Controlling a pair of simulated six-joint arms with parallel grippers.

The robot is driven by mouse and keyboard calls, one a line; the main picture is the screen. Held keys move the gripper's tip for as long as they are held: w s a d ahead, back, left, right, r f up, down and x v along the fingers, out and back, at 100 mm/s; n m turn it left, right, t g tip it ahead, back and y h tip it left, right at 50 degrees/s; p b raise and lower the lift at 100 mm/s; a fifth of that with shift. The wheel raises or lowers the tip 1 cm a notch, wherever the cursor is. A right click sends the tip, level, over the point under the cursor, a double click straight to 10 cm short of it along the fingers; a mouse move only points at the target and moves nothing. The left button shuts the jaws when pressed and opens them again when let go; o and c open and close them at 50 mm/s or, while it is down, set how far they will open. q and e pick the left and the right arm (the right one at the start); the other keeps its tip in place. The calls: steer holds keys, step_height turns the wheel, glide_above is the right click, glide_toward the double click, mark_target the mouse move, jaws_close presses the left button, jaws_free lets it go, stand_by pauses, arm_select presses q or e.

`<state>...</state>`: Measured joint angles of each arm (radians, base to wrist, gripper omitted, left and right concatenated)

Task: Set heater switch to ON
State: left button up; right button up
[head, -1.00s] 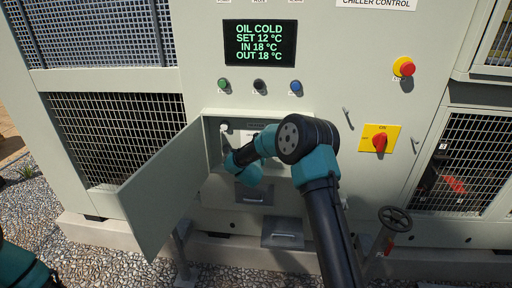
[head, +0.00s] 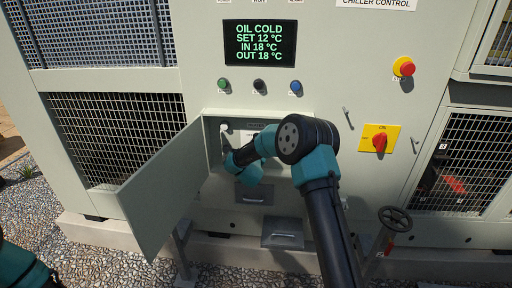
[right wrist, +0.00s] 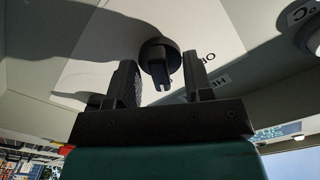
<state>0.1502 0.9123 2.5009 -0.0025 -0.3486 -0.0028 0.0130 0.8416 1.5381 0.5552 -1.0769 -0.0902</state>
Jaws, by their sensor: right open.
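The black heater switch knob (right wrist: 158,52) shows in the right wrist view on a white label plate with partly legible upside-down lettering. Its pointer bar faces down the picture, between my fingers. My right gripper (right wrist: 160,72) is open, with one finger on each side of the knob. Gaps show beside the knob, and I cannot tell how deep the fingers reach. In the head view my right arm reaches into the open compartment (head: 213,150) and hides the switch. My left gripper is out of view; only part of my left arm shows at bottom left.
The compartment door (head: 162,190) stands open to the left of my right arm. A white round fitting (right wrist: 312,38) is at the right in the wrist view. A red rotary switch (head: 379,141), an emergency button (head: 404,67) and a handwheel (head: 395,219) are farther right.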

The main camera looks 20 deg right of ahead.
steer(key=o, duration=0.5)
steer(key=shift+c, duration=0.2)
steer(key=v, duration=0.7)
steer(key=shift+a, duration=0.1)
steer(key=v, duration=1.7)
steer(key=shift+s, duration=0.15)
steer(key=shift+a, duration=0.1)
